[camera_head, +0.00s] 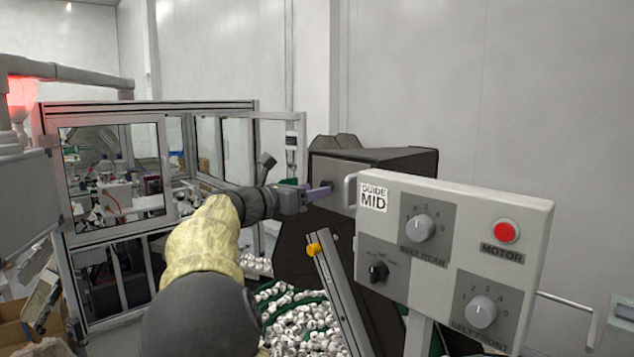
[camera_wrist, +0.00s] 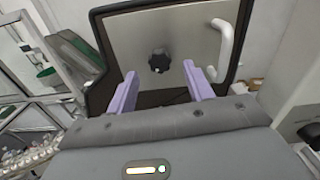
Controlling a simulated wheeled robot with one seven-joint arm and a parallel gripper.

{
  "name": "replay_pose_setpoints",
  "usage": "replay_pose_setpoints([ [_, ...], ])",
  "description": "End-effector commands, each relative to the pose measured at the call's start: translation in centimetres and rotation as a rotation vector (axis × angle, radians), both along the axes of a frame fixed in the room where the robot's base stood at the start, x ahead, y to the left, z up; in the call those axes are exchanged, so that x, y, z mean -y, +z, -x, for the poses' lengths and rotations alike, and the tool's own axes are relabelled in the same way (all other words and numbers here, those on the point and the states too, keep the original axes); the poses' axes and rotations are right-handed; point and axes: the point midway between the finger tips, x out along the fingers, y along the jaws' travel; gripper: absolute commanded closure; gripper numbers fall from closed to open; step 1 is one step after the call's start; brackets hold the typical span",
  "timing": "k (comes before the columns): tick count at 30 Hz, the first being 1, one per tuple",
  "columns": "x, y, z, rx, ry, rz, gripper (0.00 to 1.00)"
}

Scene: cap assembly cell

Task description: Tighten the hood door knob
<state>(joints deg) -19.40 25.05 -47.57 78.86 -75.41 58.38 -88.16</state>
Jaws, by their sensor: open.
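The hood door knob (camera_wrist: 158,61) is a black lobed knob on a grey door panel (camera_wrist: 185,30) in the wrist view. A white handle (camera_wrist: 223,45) is fixed to the panel at its right. My gripper (camera_wrist: 160,70) is open, with its two purple fingers pointing at the panel. The knob appears between the fingertips; I cannot tell whether they touch it. In the head view my gripper (camera_head: 322,192) is in front of the dark hood (camera_head: 390,160), and the knob cannot be made out clearly there.
A control box (camera_head: 455,255) with dials and a red button stands right of my gripper. An orange knob (camera_head: 313,250) on a slanted rail is below it. White caps (camera_head: 305,325) fill a bin lower down. A framed glass enclosure (camera_head: 110,180) stands left.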

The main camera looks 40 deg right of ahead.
Motion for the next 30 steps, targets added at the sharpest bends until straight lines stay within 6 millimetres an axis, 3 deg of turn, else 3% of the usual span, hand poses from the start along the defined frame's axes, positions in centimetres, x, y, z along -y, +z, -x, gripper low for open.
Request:
replay_pose_setpoints([
  [6,2.2,0.1,-0.2,-0.001,0.0,0.0,0.48],
  [14,2.3,0.0,-0.2,0.0,0.0,0.0,0.48],
  [15,2.3,0.0,-0.2,0.0,0.001,0.0,0.5],
  [22,2.3,0.0,-0.2,0.0,0.001,0.0,0.93],
  [30,2.3,-0.1,-0.2,0.016,0.001,-0.001,0.93],
])
